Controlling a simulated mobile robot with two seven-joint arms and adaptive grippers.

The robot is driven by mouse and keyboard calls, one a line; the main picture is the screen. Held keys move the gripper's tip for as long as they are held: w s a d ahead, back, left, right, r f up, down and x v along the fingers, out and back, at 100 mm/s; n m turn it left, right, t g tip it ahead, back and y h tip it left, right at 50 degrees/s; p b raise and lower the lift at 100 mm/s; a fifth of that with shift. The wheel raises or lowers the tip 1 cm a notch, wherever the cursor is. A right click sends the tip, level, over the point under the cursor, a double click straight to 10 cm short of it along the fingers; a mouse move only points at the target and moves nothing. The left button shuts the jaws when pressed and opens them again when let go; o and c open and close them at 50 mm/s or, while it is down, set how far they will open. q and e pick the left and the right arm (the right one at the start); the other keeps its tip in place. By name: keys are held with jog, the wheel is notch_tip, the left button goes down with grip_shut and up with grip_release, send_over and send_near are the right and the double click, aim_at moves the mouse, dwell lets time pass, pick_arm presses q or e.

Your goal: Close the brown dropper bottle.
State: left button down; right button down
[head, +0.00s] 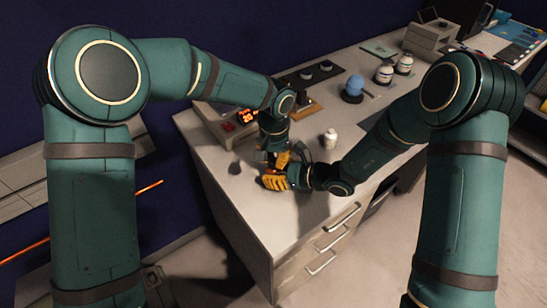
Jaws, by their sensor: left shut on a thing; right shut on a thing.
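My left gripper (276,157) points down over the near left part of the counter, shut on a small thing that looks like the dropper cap. My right gripper (272,180) comes in low from the right, just below it, with its yellow fingers shut on what seems to be the brown dropper bottle. The two grippers are close together, one above the other. The bottle and cap are mostly hidden by the fingers and too small to make out. I cannot tell whether cap and bottle touch.
A small white bottle (330,139) stands right of the grippers. A device with a red display (246,116) is behind the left arm. The counter's front left corner (262,240) is clear.

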dwell(0.3)
pick_arm(q)
jog(key=c, duration=1.1)
grip_release()
jog(key=shift+c, duration=0.2)
jog(key=shift+r, duration=0.1)
